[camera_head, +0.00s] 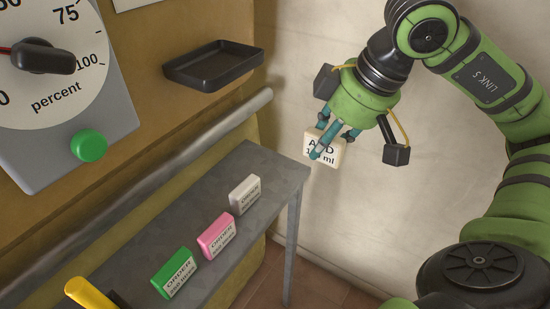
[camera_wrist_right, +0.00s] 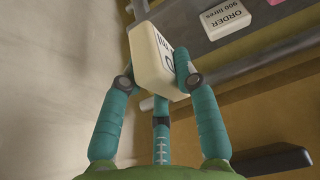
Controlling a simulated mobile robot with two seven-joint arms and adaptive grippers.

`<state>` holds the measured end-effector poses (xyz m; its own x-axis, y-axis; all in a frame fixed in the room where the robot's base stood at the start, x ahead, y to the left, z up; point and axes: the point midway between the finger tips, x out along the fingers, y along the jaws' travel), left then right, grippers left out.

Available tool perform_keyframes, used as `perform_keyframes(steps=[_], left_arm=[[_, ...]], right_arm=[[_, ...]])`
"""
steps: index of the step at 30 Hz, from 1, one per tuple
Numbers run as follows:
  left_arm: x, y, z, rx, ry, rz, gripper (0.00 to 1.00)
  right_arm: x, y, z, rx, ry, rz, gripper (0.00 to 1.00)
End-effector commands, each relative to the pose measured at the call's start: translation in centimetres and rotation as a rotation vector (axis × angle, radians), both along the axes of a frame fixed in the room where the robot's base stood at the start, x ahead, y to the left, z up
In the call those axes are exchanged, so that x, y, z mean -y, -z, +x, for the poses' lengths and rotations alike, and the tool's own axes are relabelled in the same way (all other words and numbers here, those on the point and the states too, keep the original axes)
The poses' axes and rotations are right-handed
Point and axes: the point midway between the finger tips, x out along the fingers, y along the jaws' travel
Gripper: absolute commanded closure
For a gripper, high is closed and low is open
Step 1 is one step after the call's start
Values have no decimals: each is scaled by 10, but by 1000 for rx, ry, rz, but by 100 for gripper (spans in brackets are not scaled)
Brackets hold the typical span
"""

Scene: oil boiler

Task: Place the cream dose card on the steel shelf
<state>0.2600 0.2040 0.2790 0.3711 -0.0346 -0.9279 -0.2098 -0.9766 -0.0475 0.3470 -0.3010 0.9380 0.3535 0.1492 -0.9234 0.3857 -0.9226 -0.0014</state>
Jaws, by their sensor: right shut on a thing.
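The cream dose card (camera_head: 332,152), a small block with black print reading ADD and ml, is held in the air by my right gripper (camera_head: 325,145). The teal fingers are shut on it and cover part of its print. In the right wrist view the card (camera_wrist_right: 153,62) sits between the fingers (camera_wrist_right: 152,85). The steel shelf (camera_head: 270,168) is a grey bench below and to the left of the card in the head view. The card is apart from it, beyond its right end in the picture. The shelf also shows in the wrist view (camera_wrist_right: 197,52). My left gripper is not in view.
A white order card (camera_head: 245,194), a pink one (camera_head: 216,236) and a green one (camera_head: 174,272) stand in a row on the shelf. A black tray (camera_head: 213,66) and a pipe (camera_head: 190,150) are on the wall behind. The shelf's far right end is bare.

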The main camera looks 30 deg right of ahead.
Motion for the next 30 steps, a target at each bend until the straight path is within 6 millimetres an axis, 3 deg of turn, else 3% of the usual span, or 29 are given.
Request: perform_keyframes(steps=[6,12,17,24,30], left_arm=[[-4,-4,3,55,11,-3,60],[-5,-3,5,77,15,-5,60],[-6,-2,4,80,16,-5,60],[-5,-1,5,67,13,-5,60],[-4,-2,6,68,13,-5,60]], right_arm=[[-19,28,49,-3,-4,7,95],[-28,49,81,0,1,5,95],[-29,59,89,-1,2,2,95],[-29,92,89,-2,3,0,95],[-29,95,89,2,2,1,95]])
